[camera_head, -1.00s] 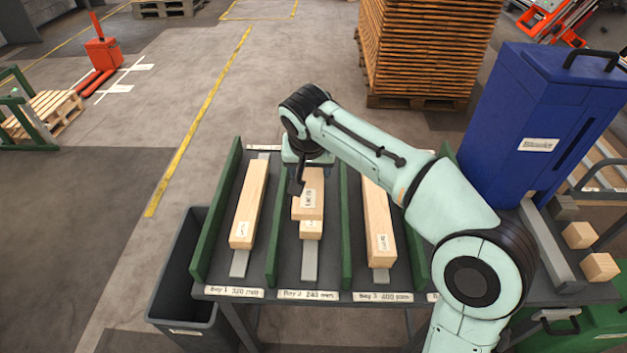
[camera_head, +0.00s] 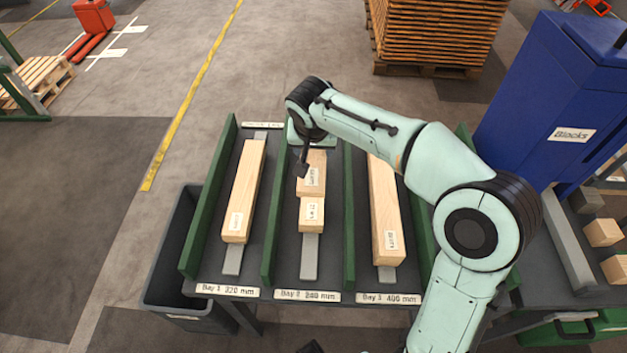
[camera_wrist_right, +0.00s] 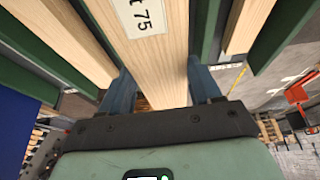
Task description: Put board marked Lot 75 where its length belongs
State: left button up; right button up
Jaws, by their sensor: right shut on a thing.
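My right gripper (camera_wrist_right: 163,88) is shut on the light wooden board marked Lot 75 (camera_wrist_right: 143,50). In the head view this board (camera_head: 314,187) is over the back part of the middle bay, Bay 2 240 mm (camera_head: 308,296). Its front end overlaps another labelled board (camera_head: 311,222) in that bay; I cannot tell whether they touch. One longer board (camera_head: 240,200) lies in Bay 1 320 mm (camera_head: 228,290), another (camera_head: 382,205) in Bay 3 400 mm (camera_head: 388,299). The forearm hides part of the Bay 3 board. My left gripper is not clearly seen.
Green dividers (camera_head: 208,205) stand between the bays. A dark bin (camera_head: 165,270) is at the left. A blue Blocks container (camera_head: 540,90) and small wooden blocks (camera_head: 603,232) are at the right. Pallet stacks (camera_head: 435,35) stand behind on the floor.

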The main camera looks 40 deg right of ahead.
aim_at(312, 166)
notch_tip(312, 166, down, 12)
jog(key=shift+w+r+b, duration=0.1)
jog(key=shift+b, duration=0.6)
jog(key=o, duration=1.2)
jog(key=shift+r, duration=0.35)
jog(key=p+v, duration=0.1)
jog(key=v, duration=1)
jog(key=shift+r, duration=0.15)
jog(key=shift+a, duration=0.1)
